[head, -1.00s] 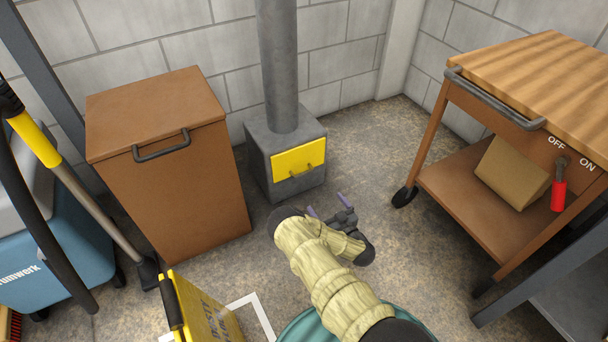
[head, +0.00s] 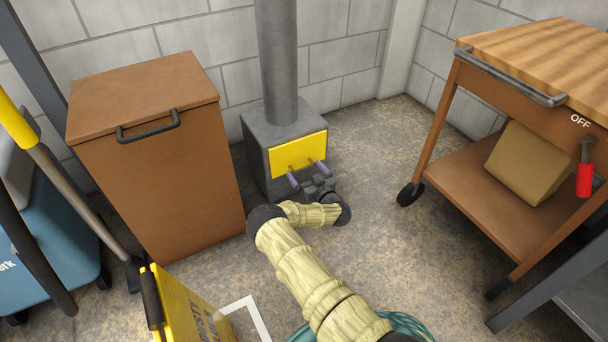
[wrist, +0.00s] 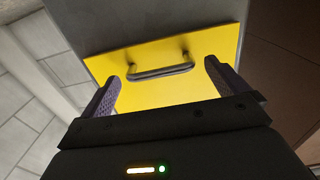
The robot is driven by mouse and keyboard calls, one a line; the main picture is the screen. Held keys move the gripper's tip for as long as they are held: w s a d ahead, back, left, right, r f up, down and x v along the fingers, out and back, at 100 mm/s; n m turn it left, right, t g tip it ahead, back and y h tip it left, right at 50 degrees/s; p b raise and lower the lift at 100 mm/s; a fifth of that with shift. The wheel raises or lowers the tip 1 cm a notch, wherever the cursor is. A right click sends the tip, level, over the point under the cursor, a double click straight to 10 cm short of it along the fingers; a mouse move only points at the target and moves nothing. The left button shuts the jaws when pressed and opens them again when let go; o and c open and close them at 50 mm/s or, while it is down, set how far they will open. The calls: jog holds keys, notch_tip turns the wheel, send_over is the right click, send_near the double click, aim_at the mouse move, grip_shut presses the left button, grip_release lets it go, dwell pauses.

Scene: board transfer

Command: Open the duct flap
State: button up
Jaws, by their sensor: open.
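The yellow duct flap (head: 290,156) is on the front of a grey box at the foot of a grey duct pipe (head: 278,60). It looks closed. My gripper (head: 307,171) is open right in front of it, with purple fingertips spread. In the wrist view, the flap (wrist: 165,88) fills the middle, and its grey bar handle (wrist: 160,71) lies between and just beyond the two fingertips of my gripper (wrist: 160,85). The fingers do not grip the handle. In the head view, my gripper hides the handle.
A brown lidded bin (head: 160,170) stands left of the duct box. A wooden-topped cart (head: 530,50) with a cardboard-coloured block (head: 530,160) stands at the right. A yellow sign (head: 190,310) stands in front. Floor right of the duct box is clear.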

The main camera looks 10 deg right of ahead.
aim_at(301, 158)
jog(key=shift+b+x, duration=0.45)
jog(key=shift+x, duration=0.7)
jog(key=c, duration=1.3)
jog(key=shift+o, duration=0.2)
jog(key=shift+a+r+p, duration=0.1)
jog(key=shift+r+p, duration=0.05)
jog(key=shift+p, duration=0.55)
